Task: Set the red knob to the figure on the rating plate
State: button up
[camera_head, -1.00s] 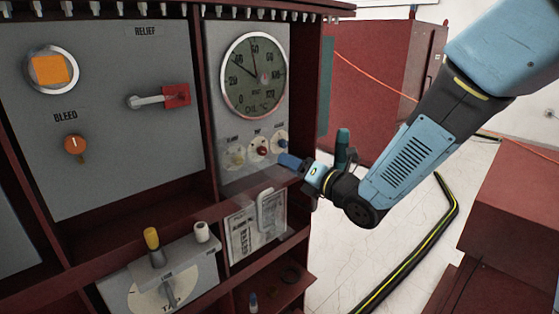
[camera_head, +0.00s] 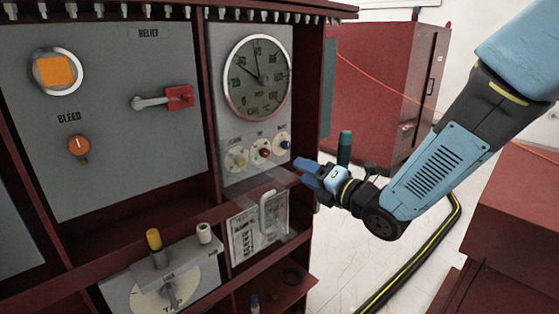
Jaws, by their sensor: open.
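The red knob (camera_head: 265,153) is the middle of three small knobs under the round gauge, on a pale dial. A yellowish knob (camera_head: 237,159) is left of it and a blue knob (camera_head: 284,144) right of it. A white printed plate (camera_head: 244,238), perhaps the rating plate, sits below behind a clear cover with a pale handle (camera_head: 267,212); its figures are too small to read. My gripper (camera_head: 302,174), with blue fingers, is open and empty, below and right of the red knob, apart from it.
The gauge (camera_head: 257,77) is above the knobs. A tap unit (camera_head: 165,285) juts out below. A dark green cylinder (camera_head: 344,148) stands behind my gripper.

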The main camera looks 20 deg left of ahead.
aim_at(267, 154)
jog(key=w+a+m, duration=0.2)
jog(key=a+m, duration=0.2)
jog(key=m, duration=0.3)
jog(key=w+a+m, duration=0.2)
jog(key=a+m, duration=0.2)
jog(key=m, duration=0.4)
jog(key=w+a+m, duration=0.2)
jog(key=a+m, duration=0.2)
jog(key=m, duration=0.3)
jog(key=shift+a+r+g, duration=0.15)
jog(key=shift+g, duration=0.15)
jog(key=shift+c, duration=0.3)
grip_shut()
